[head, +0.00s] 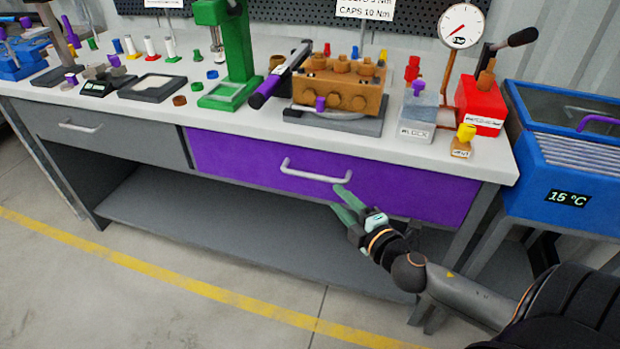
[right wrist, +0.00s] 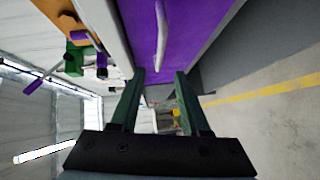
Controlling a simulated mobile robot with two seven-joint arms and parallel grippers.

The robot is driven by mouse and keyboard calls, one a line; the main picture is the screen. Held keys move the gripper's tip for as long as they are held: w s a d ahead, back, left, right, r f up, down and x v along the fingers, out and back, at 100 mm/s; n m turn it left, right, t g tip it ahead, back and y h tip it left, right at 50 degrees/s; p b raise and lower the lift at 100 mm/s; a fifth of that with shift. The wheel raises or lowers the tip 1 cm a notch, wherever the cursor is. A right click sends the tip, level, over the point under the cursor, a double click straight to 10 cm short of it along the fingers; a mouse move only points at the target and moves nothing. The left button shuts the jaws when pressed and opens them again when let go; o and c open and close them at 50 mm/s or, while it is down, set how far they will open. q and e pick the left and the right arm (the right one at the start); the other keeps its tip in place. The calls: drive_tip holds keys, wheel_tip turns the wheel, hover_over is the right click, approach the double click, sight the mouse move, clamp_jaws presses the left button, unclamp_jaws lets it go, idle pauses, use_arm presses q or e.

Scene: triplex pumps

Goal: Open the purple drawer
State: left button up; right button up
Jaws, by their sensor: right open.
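The purple drawer (head: 240,165) is under the right part of the workbench and is shut. Its pale bar handle (head: 316,171) runs across the front. The left gripper is out of view.
The grey drawer (head: 120,138) is left of the purple one. The workbench top (head: 150,108) carries a brown pump block (head: 345,88), a green press (head: 228,60) and a red gauge unit (head: 478,103). A blue cooler (head: 585,160) stands at right. The floor in front is clear.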

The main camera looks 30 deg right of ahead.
sight(318, 179)
drive_tip(key=w, duration=0.4)
drive_tip(key=w+f, duration=0.1)
drive_tip(key=w, duration=0.2)
drive_tip(key=shift+d, duration=0.3)
drive_tip(key=w, duration=0.2)
drive_tip(key=w+b, duration=0.1)
drive_tip(key=shift+d+f, duration=0.1)
drive_tip(key=shift+f, duration=0.15)
drive_tip(key=shift+w, duration=0.5)
drive_tip(key=shift+w+f, duration=0.1)
drive_tip(key=shift+w, duration=0.05)
drive_tip(key=c, duration=0.5)
drive_tip(key=shift+c, duration=1)
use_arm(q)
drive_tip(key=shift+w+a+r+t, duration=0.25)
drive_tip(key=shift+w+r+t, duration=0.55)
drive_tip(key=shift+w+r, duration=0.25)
use_arm(e)
clamp_jaws()
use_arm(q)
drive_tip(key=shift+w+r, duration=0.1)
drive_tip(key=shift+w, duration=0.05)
